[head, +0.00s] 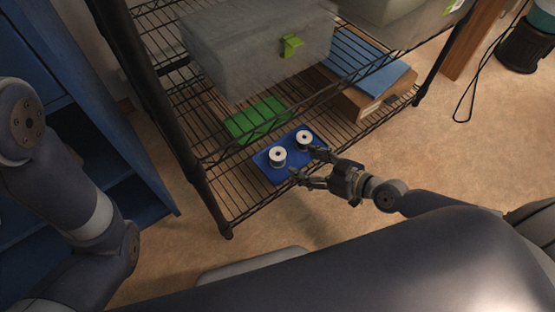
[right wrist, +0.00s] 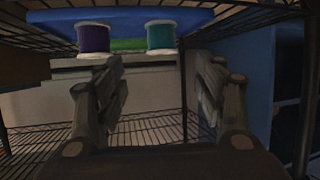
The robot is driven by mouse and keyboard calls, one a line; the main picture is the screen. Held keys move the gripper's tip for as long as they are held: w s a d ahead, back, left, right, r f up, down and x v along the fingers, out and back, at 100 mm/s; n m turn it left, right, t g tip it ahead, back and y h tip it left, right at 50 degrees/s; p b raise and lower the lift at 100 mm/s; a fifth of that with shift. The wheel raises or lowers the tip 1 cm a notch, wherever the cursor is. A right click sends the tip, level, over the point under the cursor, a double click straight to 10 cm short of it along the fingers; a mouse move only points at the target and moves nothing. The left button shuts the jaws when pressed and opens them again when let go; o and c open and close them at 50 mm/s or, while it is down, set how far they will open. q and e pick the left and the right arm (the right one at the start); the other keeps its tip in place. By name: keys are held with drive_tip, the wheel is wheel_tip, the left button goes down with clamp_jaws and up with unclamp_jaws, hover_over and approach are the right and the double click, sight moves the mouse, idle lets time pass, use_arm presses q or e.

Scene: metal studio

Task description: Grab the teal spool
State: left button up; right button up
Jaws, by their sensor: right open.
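Two spools with white rims stand upright on a blue tray (head: 272,174) on the wire shelf. The right wrist view is upside down and shows the teal spool (right wrist: 161,36) and a purple spool (right wrist: 94,38). In the head view the teal spool (head: 278,157) is the one nearer the blue cabinet, and the purple one (head: 304,140) is farther back. My right gripper (head: 304,162) is open and empty beside the tray, fingers toward the spools. In the right wrist view the teal spool lies ahead, between the finger lines (right wrist: 160,85), apart from them. My left gripper is out of view.
A green item (head: 258,119) lies behind the tray. A grey bin (head: 245,55) stands on the shelf above. A cardboard box (head: 365,97) is at the right. A black shelf post (head: 200,190) and a blue cabinet (head: 125,185) are at the left.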

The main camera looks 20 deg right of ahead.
sight(276, 153)
drive_tip(key=shift+a+b+x, duration=0.2)
drive_tip(key=shift+b+x, duration=0.35)
drive_tip(key=shift+x, duration=4.75)
drive_tip(key=shift+r, duration=0.2)
drive_tip(key=shift+c, duration=0.6)
drive_tip(key=c, duration=1)
